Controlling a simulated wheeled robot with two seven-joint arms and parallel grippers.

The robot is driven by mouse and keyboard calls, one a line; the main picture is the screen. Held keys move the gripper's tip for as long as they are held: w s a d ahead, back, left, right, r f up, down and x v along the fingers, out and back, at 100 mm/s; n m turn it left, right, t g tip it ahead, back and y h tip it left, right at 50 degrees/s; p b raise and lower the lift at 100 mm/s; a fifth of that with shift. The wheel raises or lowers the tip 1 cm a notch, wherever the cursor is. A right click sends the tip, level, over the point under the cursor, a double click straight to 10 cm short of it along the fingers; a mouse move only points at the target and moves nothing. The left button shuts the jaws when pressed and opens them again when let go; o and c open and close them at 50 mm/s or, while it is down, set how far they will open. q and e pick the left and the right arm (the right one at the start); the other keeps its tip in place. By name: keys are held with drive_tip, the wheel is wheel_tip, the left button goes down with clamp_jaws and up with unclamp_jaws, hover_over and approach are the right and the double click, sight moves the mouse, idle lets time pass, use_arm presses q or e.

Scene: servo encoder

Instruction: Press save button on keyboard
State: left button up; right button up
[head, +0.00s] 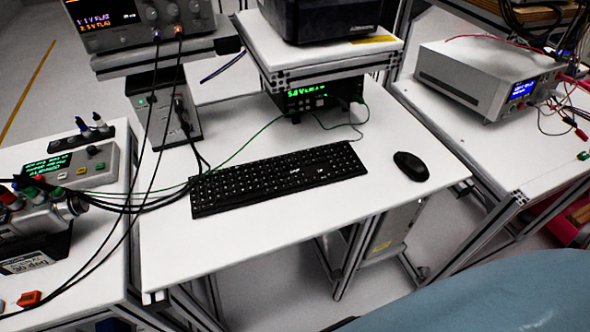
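A black keyboard (279,179) lies flat on the white desk (228,236), turned so its right end sits farther back than its left. Its key labels are too small to read, so I cannot tell which key is the save button. Dark cables cross near its upper left corner. Neither my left gripper nor my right gripper is in view.
A black mouse (411,166) lies right of the keyboard. Instruments with green displays stand at the left (72,166) and behind the keyboard (310,96). A white instrument (487,78) stands on the right table. The desk in front of the keyboard is clear.

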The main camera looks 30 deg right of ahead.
clamp_jaws()
idle(1.5)
